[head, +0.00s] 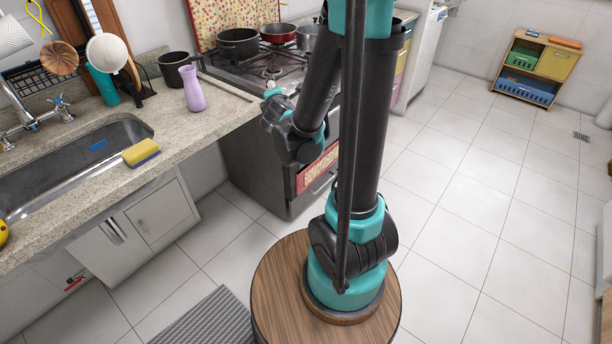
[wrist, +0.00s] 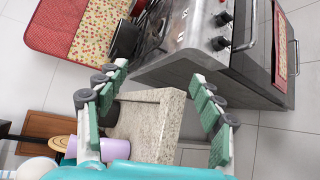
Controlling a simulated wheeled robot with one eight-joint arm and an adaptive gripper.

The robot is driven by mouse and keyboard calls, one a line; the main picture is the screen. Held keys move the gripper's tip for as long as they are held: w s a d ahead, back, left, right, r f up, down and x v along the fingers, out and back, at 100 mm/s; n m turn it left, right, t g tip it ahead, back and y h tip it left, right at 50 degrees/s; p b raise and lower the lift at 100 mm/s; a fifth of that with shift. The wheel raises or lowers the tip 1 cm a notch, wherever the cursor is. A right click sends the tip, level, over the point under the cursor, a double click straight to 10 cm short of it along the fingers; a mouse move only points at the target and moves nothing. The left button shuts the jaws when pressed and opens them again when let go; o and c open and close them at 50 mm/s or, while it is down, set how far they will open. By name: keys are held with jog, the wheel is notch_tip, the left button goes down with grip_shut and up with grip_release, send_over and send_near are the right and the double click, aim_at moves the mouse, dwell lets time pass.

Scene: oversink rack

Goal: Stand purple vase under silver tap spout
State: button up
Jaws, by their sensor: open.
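The purple vase (head: 192,90) stands upright on the stone counter between the sink and the stove. In the wrist view, part of the vase (wrist: 97,148) shows at the lower left, partly covered by my gripper's left finger and base. The silver tap (head: 30,118) is at the back of the sink at the left; its spout reaches toward the left edge of the head view. My gripper (wrist: 159,78) is open and empty, its fingers wide apart, with the counter's end showing between them. The vase is not between the fingertips. In the head view my gripper is not clearly visible.
The sink basin (head: 85,168) holds a blue item, and a yellow sponge (head: 141,152) lies on its front rim. The stove (head: 270,75) carries several pots.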

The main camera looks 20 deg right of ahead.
jog(key=s+d+f+m+g+h, duration=0.1)
jog(key=s+d+f+m+g, duration=0.4)
jog(key=s+m, duration=0.3)
jog(key=s+a+f+m+g+y, duration=0.1)
jog(key=s+f+m, duration=0.3)
jog(key=s, duration=0.5)
jog(key=s+a+f+m+g+y, duration=0.1)
jog(key=s+f+m+g+y, duration=0.1)
jog(key=s+f+m+g, duration=0.2)
jog(key=s+m, duration=0.3)
jog(key=s, duration=0.2)
jog(key=shift+a+f+m+g, duration=0.2)
jog(key=shift+a+m+g, duration=0.05)
jog(key=shift+m+g, duration=0.05)
